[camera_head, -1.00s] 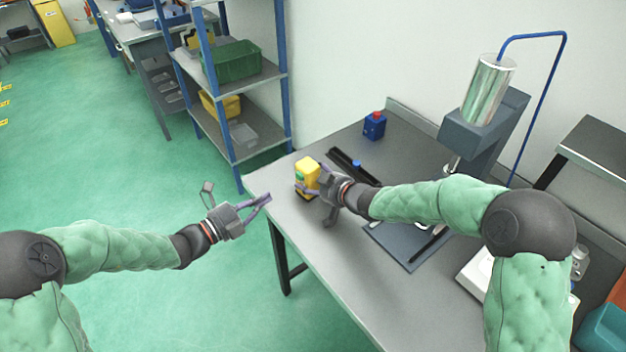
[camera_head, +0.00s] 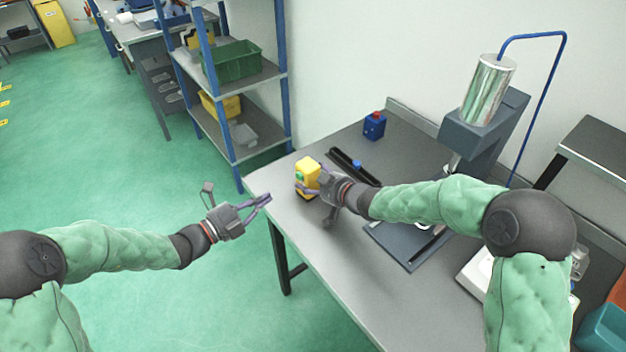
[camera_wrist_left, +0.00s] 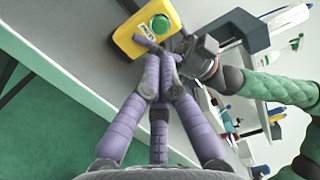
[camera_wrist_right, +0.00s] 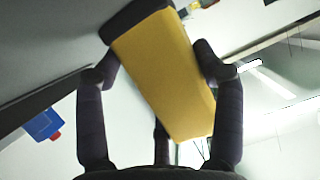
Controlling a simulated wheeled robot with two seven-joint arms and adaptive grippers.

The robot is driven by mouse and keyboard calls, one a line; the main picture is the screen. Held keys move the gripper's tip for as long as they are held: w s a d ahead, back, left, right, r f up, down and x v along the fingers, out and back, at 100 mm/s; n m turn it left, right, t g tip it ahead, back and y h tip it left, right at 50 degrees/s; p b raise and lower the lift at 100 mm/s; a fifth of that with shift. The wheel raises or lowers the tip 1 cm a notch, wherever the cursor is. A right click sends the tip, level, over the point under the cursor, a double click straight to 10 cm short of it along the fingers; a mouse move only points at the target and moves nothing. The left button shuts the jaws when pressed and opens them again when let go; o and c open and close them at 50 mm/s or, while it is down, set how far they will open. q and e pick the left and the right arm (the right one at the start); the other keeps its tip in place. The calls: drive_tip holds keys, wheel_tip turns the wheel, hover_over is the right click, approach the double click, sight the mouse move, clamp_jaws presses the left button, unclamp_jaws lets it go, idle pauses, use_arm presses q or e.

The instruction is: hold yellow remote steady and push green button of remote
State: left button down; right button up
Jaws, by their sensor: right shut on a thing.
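The yellow remote (camera_head: 308,170) stands near the left edge of the grey table, with a green button on its side facing my left arm. My right gripper (camera_head: 312,187) is shut on it, with fingers on both sides of the remote's yellow body (camera_wrist_right: 170,75) in the right wrist view. My left gripper (camera_head: 266,199) is shut and empty, off the table's left edge. Its fingertips (camera_wrist_left: 165,55) look close below the button in its wrist view, but contact does not show.
A blue box with a red top (camera_head: 374,127) and a black rail (camera_head: 345,160) lie behind the remote. A press with a silver cylinder (camera_head: 488,90) stands to the right. A shelf (camera_head: 245,140) with bins is at the back left.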

sight(287, 238)
use_arm(q)
drive_tip(key=shift+f, duration=0.1)
drive_tip(key=s+d+f+m+g+y, duration=0.1)
drive_tip(key=s+f+m, duration=0.1)
drive_tip(key=f, duration=0.1)
drive_tip(key=s+d+f+m+g+y, duration=0.1)
drive_tip(key=s+f+m+g, duration=0.1)
drive_tip(key=f, duration=0.1)
drive_tip(key=s+d+f+m+g, duration=0.1)
drive_tip(key=f+m+g, duration=0.1)
drive_tip(key=f, duration=0.1)
drive_tip(key=shift+s+d+y, duration=0.15)
drive_tip(key=shift+s+y, duration=0.25)
drive_tip(key=s+a+f+m+g+y, duration=0.2)
drive_tip(key=s+a+f+m+y, duration=0.1)
drive_tip(key=f+m+y, duration=0.3)
drive_tip(key=w+a+r+m+t+y, duration=0.3)
drive_tip(key=m+t, duration=0.1)
drive_tip(key=m, duration=0.4)
drive_tip(key=w+d+r+m+t, duration=0.1)
drive_tip(key=w+r+m+t, duration=0.1)
drive_tip(key=r, duration=0.4)
drive_tip(key=w+d+r+m+t, duration=0.1)
drive_tip(key=w+r+m+t, duration=0.1)
drive_tip(key=r+m+t, duration=0.2)
wheel_tip(287, 238, up, 2)
drive_tip(key=shift+w+d+r+m+t, duration=0.2)
drive_tip(key=shift+w+r+m+t, duration=0.1)
drive_tip(key=shift+m, duration=0.4)
drive_tip(key=shift+f, duration=0.1)
